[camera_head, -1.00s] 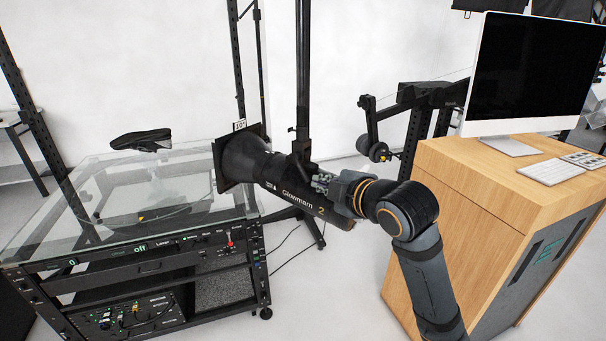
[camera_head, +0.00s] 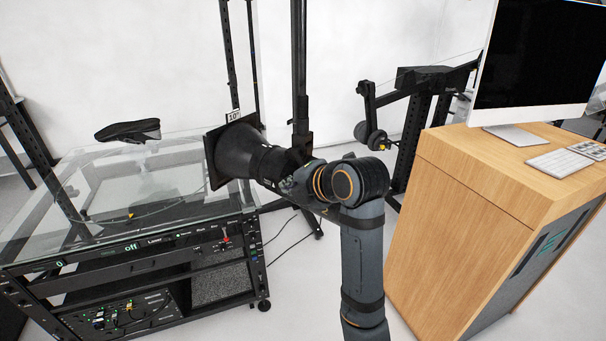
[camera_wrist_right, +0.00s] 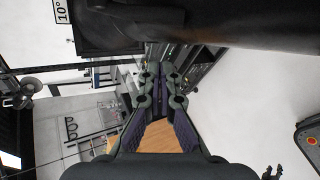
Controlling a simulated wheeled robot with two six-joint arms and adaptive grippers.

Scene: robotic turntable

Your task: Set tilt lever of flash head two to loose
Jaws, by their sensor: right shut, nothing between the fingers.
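Flash head two (camera_head: 268,160) is the black tubular lamp with a wide square-fronted reflector (camera_head: 234,152), on a dark stand left of my right arm. In the wrist view its dark body (camera_wrist_right: 250,22) fills the upper right, very close to the fingers. My right gripper (camera_head: 286,185) is at the near side of the flash body, partly hidden behind my own wrist. In the wrist view the gripper (camera_wrist_right: 160,72) has its fingertips together with nothing between them. I cannot make out the tilt lever; contact with the flash is unclear. My left gripper is out of view.
A glass-topped turntable cart (camera_head: 60,215) with a control panel stands left, with a dark shoe (camera_head: 128,131) above it. A wooden cabinet (camera_head: 470,215) with a monitor (camera_head: 535,55) stands right. A black stand (camera_head: 425,110) is behind. Light floor lies between.

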